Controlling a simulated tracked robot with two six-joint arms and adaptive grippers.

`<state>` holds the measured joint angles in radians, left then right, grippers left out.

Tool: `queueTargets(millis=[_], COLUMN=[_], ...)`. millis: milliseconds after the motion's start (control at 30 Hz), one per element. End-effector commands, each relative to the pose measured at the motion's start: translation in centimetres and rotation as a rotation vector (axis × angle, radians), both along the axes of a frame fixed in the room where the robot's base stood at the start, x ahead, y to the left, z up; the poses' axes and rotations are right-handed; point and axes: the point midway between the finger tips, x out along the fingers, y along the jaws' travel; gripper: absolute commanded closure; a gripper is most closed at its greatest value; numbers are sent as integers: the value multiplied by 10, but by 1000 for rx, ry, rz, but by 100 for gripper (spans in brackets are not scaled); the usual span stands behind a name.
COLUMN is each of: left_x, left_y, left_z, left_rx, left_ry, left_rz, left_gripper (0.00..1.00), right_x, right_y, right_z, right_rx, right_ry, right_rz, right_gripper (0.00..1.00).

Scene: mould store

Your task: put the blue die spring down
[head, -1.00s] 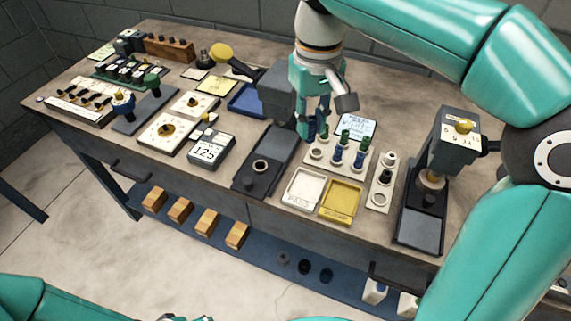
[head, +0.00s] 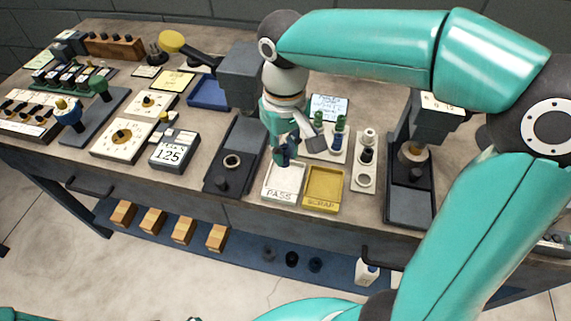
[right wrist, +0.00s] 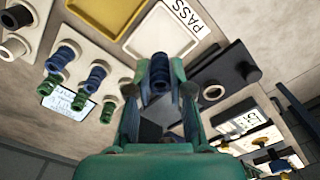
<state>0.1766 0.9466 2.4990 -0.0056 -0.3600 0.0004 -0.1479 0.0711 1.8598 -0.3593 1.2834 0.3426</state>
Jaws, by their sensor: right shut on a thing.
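My right gripper (head: 285,160) is shut on a blue die spring, which shows between the fingertips in the right wrist view (right wrist: 159,82). In the head view the fingers mostly hide the spring. The gripper is over the far edge of the white PASS tray (head: 282,184); I cannot tell the exact height. The tray also shows ahead of the fingers in the right wrist view (right wrist: 160,32) and looks empty. A pale rack (head: 345,157) behind and to the right holds other blue and green springs. My left gripper is not in view.
The empty yellow SCRAP tray (head: 323,188) is right of the PASS tray. A dark fixture with a ring (head: 232,160) is to its left. A pale strip (head: 363,183) and a press-like device (head: 410,200) stand further right.

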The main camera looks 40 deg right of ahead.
Motion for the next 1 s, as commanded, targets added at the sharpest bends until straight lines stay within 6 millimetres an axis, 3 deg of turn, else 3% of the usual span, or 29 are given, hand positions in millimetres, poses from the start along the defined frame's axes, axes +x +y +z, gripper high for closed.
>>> queueTargets(millis=[400,800,833,967,1000], left_x=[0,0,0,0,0], left_y=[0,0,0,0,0], left_z=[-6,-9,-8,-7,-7], left_rx=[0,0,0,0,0], left_ry=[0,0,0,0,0], left_rz=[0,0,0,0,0], left_gripper=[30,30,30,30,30], right_x=[0,0,0,0,0], right_y=[0,1,1,1,1], right_z=[-44,-50,-49,-49,-49], right_rx=[-1,-1,-1,0,0], right_ry=[2,0,0,0,0], right_rz=[2,2,2,2,2], right_gripper=[100,100,77,55,55])
